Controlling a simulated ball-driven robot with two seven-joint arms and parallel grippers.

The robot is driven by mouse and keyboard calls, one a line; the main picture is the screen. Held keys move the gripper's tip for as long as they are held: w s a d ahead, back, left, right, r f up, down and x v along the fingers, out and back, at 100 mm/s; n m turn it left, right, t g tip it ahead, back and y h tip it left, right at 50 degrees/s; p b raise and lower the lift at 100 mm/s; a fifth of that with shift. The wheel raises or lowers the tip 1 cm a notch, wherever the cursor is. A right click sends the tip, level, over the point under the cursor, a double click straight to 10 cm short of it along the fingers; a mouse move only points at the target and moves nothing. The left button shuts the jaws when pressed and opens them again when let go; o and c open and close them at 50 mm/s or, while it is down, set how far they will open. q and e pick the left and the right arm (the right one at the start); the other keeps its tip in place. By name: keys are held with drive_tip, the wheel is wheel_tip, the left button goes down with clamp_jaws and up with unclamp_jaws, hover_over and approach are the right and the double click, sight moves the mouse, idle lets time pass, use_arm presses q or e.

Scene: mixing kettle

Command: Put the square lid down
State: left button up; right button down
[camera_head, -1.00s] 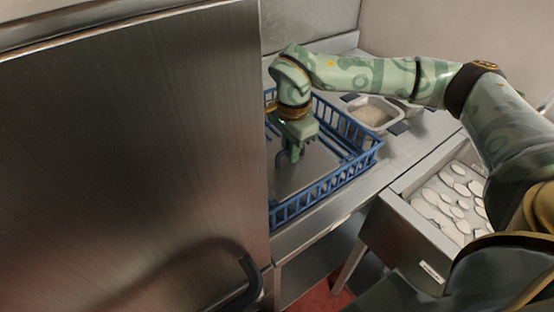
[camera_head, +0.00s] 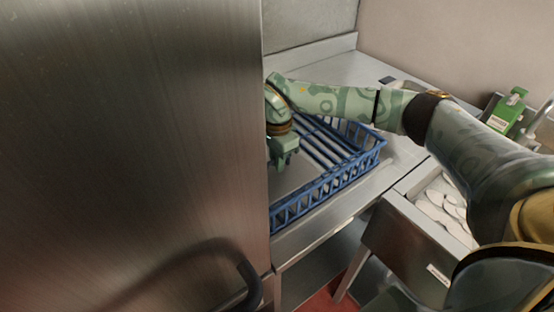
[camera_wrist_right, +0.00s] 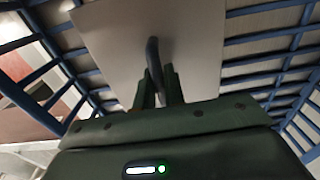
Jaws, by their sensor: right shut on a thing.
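The square lid (camera_wrist_right: 110,50) is a flat grey plate with a dark upright handle (camera_wrist_right: 153,62). My right gripper (camera_wrist_right: 160,85) is shut on that handle. In the head view the right gripper (camera_head: 281,163) points down inside the blue crate (camera_head: 330,185), close to the large metal door. The grey lid (camera_head: 292,178) shows below it, within the crate's walls. The door hides the left part of the crate and lid. I cannot tell whether the lid touches the crate's floor. My left gripper is not in view.
A tall metal door (camera_head: 130,130) with a dark handle (camera_head: 250,283) fills the left. An open drawer (camera_head: 400,245) with white discs (camera_head: 445,208) is at the right. The steel counter (camera_head: 320,70) is clear behind the crate.

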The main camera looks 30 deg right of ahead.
drive_tip(key=shift+f, duration=0.15)
drive_tip(key=c, duration=1.5)
unclamp_jaws()
wheel_tip(320, 180, up, 12)
drive_tip(key=p, duration=0.3)
drive_tip(key=shift+r, duration=0.2)
